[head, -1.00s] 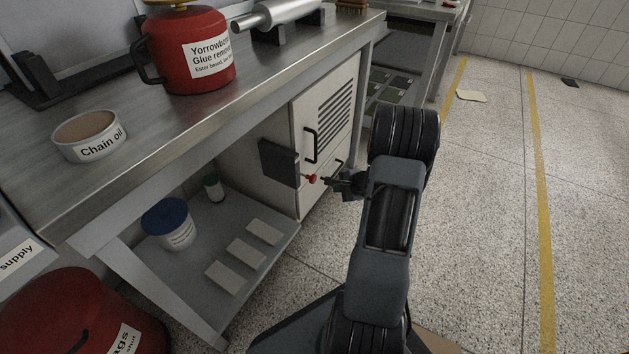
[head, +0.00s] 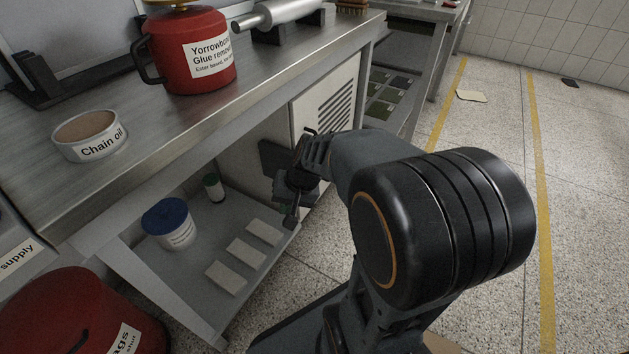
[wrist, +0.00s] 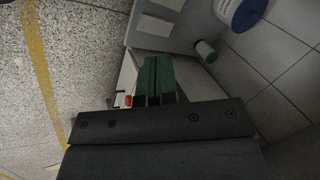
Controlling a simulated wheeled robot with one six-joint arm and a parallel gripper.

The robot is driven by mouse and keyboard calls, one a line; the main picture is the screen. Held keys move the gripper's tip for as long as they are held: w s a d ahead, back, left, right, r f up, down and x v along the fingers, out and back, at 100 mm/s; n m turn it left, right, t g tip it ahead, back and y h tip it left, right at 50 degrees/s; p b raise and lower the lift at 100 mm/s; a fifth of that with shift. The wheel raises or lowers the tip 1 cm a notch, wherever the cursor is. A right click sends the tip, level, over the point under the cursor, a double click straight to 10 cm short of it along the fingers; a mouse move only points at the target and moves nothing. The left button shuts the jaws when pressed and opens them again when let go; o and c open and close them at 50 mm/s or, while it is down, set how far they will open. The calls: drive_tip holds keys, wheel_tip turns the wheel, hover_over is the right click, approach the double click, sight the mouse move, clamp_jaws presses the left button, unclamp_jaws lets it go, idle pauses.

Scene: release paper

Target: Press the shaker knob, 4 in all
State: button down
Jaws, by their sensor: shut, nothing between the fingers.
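The red shaker knob (wrist: 128,101) shows small in the wrist view, just left of the base of my fingers. In the head view it is hidden behind my wrist and gripper. The dark plate (head: 270,158) on the cabinet side, where the knob sits, is partly covered by my arm. My gripper (head: 290,222) points downward in front of the cabinet, below the plate. In the wrist view its green-padded fingers (wrist: 155,62) lie together, shut and empty. I cannot tell whether any part of my gripper touches the knob.
The workbench (head: 170,125) overhangs the space, with a white vented cabinet (head: 335,100) beneath. The lower shelf (head: 205,235) holds a blue-lidded tub (head: 172,225), a green-capped bottle (head: 214,187) and several pale blocks. A red bin (head: 75,315) stands front left.

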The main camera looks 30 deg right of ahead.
drive_tip(key=s+a+r+n+h, duration=0.2)
drive_tip(key=s+r+n+h, duration=0.1)
drive_tip(key=s+n, duration=0.2)
drive_tip(key=shift+s+r+h, duration=0.2)
drive_tip(key=shift+s+h, duration=0.1)
drive_tip(key=shift+s, duration=0.85)
